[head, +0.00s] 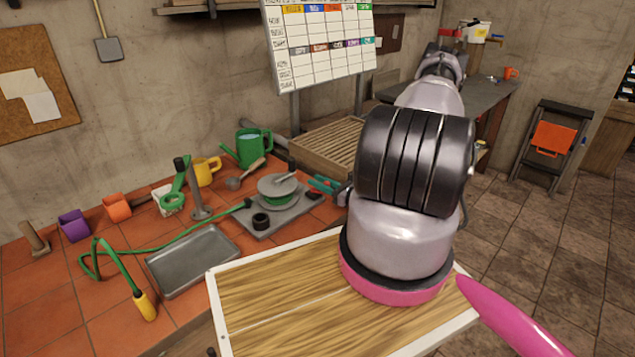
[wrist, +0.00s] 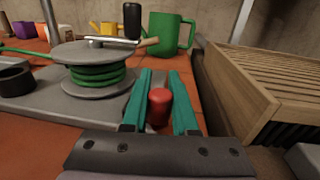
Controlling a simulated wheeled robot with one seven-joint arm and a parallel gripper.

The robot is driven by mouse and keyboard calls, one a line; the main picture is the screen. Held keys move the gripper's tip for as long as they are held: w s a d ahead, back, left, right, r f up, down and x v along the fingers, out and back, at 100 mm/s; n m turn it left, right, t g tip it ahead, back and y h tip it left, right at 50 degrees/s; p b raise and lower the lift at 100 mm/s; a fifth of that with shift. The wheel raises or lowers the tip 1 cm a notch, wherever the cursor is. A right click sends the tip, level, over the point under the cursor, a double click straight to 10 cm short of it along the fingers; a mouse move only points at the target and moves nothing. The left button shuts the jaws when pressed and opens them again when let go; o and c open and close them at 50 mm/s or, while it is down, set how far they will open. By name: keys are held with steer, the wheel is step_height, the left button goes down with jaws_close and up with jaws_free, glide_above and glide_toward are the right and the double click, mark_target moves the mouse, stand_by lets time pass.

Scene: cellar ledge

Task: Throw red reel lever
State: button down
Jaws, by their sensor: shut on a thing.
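The red reel lever (wrist: 159,106) shows in the wrist view as a rounded red knob between the two teal fingers of my gripper (wrist: 160,103). My gripper is shut on it. The hose reel (wrist: 92,52) stands just left of the fingers, with a grey top disc and green hose wound around its drum. In the head view the reel (head: 278,187) sits on a grey base plate (head: 262,222), and my gripper (head: 324,185) is at the plate's right side. The lever's lower part is hidden by the fingers and gripper body.
A green watering can (head: 254,146) stands behind the reel. A slatted wooden crate (head: 318,148) is to the right of my gripper. A black ring (head: 261,221) lies on the plate's front. A metal tray (head: 193,260) and green hose lie to the left.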

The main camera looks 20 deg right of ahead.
steer(key=m+h, duration=0.2)
steer(key=m+t+h, duration=0.1)
steer(key=h, duration=0.2)
steer(key=shift+s+f+m+t, duration=0.1)
steer(key=shift+s+m+t, duration=0.2)
steer(key=shift+s+m, duration=0.1)
steer(key=shift+s+m+h, duration=0.15)
steer(key=shift+m+h, duration=0.7)
steer(key=shift+h, duration=0.65)
steer(key=shift+s+m+h, duration=0.1)
steer(key=shift+m+h, duration=0.75)
steer(key=shift+h, duration=0.65)
steer(key=c, duration=0.7)
jaws_free()
